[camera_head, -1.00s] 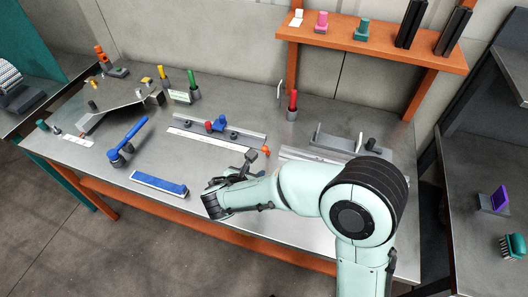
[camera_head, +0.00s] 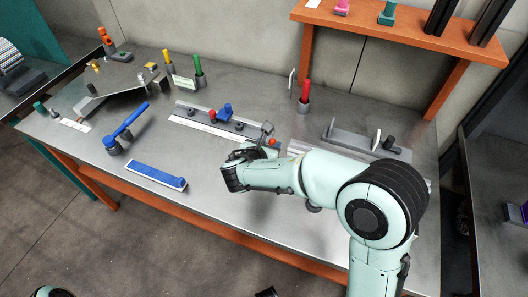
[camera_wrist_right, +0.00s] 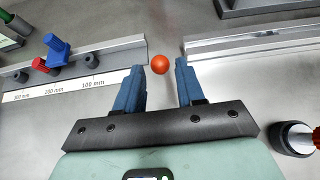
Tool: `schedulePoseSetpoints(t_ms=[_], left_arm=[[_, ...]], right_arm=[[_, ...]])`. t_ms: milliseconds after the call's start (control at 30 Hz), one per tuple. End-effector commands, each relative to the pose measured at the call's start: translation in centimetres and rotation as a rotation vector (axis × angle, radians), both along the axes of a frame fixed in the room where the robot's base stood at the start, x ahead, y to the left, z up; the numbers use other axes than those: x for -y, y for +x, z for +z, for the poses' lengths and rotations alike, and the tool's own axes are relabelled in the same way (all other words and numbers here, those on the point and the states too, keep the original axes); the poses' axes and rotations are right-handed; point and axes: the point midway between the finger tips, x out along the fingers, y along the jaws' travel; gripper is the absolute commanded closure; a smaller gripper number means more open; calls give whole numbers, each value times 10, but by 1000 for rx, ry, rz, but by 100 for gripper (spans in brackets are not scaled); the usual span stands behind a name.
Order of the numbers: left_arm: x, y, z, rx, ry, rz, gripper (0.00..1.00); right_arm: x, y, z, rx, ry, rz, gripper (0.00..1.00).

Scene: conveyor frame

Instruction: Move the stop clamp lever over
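A grey rail (camera_head: 245,131) with a white millimetre scale (camera_head: 190,123) carries a blue stop block (camera_head: 226,112) with a red knob (camera_head: 212,115). These also show at left in the right wrist view, with the blue block (camera_wrist_right: 56,48) on the rail (camera_wrist_right: 118,47). An orange ball knob (camera_wrist_right: 160,64) shows by the rail's right end; whether it belongs to the stop clamp lever I cannot tell. My right gripper (camera_wrist_right: 160,66) is open, its blue fingertips on either side of the ball in the picture; contact is not visible. My left gripper is not in view.
A blue-topped bar (camera_head: 156,176) and a blue-handled lever (camera_head: 126,126) lie left of my right arm. A red-handled post (camera_head: 305,92) stands behind, and a grey bracket (camera_head: 350,138) right. An orange shelf (camera_head: 400,30) overhangs the back.

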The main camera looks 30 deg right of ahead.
Motion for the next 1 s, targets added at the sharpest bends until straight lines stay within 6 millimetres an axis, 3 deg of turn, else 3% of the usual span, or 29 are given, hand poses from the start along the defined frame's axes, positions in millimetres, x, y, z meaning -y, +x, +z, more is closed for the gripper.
schedulePoseSetpoints(t_ms=[100, 133, 200, 233, 1000], left_arm=[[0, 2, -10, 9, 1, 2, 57], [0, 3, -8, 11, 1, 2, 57], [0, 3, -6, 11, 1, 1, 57], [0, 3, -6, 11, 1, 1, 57], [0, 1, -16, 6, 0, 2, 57]], right_arm=[[13, 10, -12, 0, -1, -3, 62], [12, 10, -11, 0, -1, 1, 68], [11, 9, -9, 1, 0, 1, 91], [11, 9, -8, 1, -1, 0, 93], [-4, -3, -23, -1, 2, 2, 93]])
